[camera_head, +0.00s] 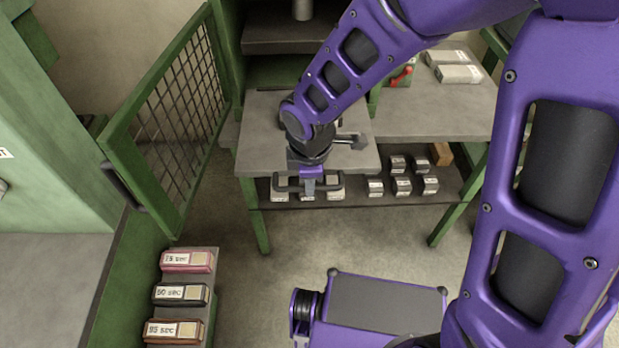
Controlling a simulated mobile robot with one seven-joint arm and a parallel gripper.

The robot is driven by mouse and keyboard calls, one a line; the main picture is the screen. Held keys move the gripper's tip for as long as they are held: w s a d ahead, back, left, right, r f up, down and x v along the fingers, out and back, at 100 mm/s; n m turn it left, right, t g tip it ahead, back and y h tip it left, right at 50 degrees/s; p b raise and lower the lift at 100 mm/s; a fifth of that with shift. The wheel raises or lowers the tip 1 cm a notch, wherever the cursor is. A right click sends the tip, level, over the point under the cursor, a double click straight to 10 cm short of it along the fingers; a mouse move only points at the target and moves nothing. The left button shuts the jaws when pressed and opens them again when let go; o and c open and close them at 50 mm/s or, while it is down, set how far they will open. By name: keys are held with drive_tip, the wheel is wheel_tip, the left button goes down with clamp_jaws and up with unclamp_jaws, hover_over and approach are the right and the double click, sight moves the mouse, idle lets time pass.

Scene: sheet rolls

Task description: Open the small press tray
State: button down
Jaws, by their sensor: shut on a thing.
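The small press tray (262,140) is a flat grey plate in front of the green press, in the upper middle of the head view. Its front reaches out over the lower shelf. A dark bar handle (331,187) sits at its front edge. My gripper (310,186) points down at the handle and is shut on it. The wrist and forearm hide part of the tray, and the fingertips are small and partly hidden.
A green mesh door (180,110) stands open on the left. A grey worktop (440,120) lies at right, above a lower shelf (375,199) with several labelled blocks. A rack at lower left holds three labelled blocks (182,294). The floor between is clear.

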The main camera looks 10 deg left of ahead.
drive_tip(key=shift+s, duration=0.1)
drive_tip(key=c, duration=0.8)
unclamp_jaws()
drive_tip(key=shift+c, duration=0.2)
